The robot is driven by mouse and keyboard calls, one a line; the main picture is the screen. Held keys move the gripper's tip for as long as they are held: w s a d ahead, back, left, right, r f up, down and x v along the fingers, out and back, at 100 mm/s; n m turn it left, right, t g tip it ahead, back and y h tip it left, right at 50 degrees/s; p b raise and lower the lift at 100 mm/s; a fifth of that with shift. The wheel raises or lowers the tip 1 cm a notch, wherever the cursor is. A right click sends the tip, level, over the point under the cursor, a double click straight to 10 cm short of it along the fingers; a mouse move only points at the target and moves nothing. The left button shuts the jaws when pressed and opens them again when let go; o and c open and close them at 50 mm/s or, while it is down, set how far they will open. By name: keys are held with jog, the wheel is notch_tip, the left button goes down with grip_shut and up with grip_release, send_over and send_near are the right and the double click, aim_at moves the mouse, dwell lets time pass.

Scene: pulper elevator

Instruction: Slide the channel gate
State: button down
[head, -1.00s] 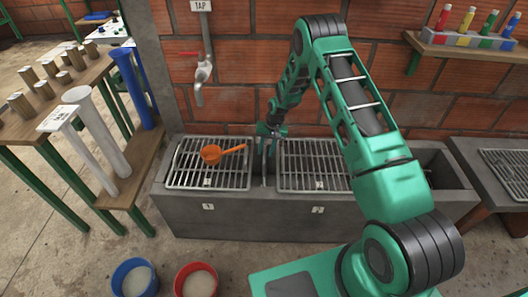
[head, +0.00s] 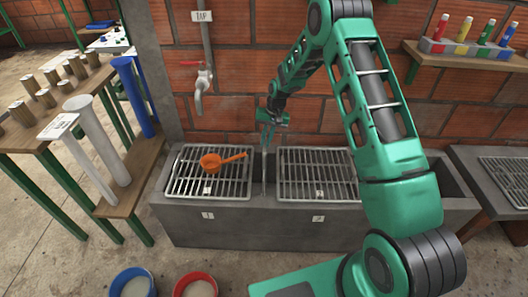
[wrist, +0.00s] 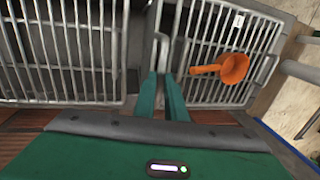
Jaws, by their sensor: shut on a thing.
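The channel gate (head: 265,167) is a thin grey metal plate standing upright in the gap between the two grates of the concrete trough. In the wrist view its grey upper part (wrist: 162,48) shows between and just beyond my green fingers. My gripper (head: 267,136) is above the gap, pointing down, and is shut on the gate. It also shows in the wrist view (wrist: 169,80), with its fingers close together. The gate's lower end is hidden in the trough.
The left grate (head: 190,190) carries an orange ladle (head: 211,162). The right grate (head: 310,190) is bare. A tap (head: 203,80) hangs on the brick wall behind. Blue (head: 133,285) and red (head: 196,288) buckets stand in front of the trough (head: 250,225).

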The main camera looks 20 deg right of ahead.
jog(key=shift+r, duration=0.9)
jog(key=c, duration=1.8)
grip_release()
jog(key=shift+f, duration=0.1)
notch_tip(320, 180, up, 11)
jog(key=d, duration=0.2)
jog(key=shift+s+f, duration=0.2)
jog(key=shift+s, duration=0.05)
